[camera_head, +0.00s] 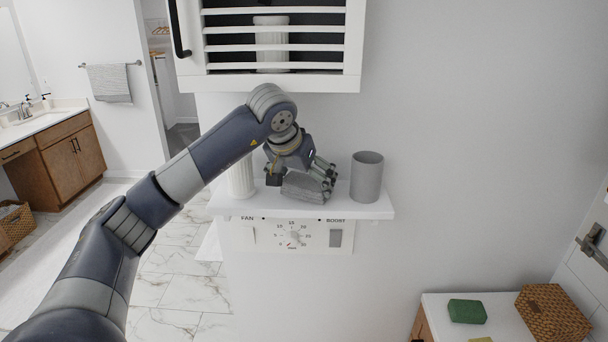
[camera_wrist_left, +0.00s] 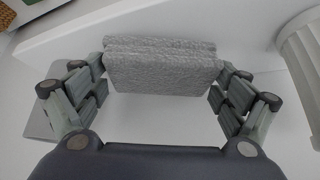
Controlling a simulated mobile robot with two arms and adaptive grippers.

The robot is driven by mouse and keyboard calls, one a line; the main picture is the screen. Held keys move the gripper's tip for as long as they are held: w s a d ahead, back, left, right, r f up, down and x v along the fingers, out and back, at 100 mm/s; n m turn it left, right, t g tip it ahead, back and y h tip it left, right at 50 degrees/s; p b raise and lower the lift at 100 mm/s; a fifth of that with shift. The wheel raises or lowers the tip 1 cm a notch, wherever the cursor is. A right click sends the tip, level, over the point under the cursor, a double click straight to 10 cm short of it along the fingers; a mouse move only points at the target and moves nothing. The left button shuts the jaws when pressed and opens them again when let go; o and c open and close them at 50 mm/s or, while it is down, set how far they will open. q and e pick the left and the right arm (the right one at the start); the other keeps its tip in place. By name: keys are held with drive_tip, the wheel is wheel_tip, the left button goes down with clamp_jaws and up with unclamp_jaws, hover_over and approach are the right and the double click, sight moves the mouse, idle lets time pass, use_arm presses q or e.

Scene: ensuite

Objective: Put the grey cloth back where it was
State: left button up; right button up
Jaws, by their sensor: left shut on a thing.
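The grey cloth (camera_head: 304,188) is a folded, textured bundle at the middle of the small white wall shelf (camera_head: 352,209). My left gripper (camera_head: 300,178) is shut on it. In the left wrist view the cloth (camera_wrist_left: 160,66) sits between the two fingers, which press on its opposite ends. The cloth is at the shelf top; I cannot tell whether it rests on it or hangs just above. Part of the cloth is hidden by the gripper in the head view. My right gripper is in neither view.
A grey cup (camera_head: 367,177) stands on the shelf right of the cloth. A white ribbed vase (camera_head: 241,178) stands on its left. A slatted white cabinet (camera_head: 270,83) hangs above. A control panel (camera_head: 293,236) is below. A grey towel (camera_head: 109,83) hangs on a far rail.

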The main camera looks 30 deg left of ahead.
use_arm(q)
drive_tip(key=shift+f, duration=0.35)
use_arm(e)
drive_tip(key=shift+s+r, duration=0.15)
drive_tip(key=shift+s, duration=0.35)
use_arm(q)
drive_tip(key=shift+s, duration=0.2)
drive_tip(key=o, duration=0.8)
drive_tip(key=shift+w, duration=0.1)
drive_tip(key=shift+c, duration=0.2)
drive_tip(key=shift+f, duration=0.1)
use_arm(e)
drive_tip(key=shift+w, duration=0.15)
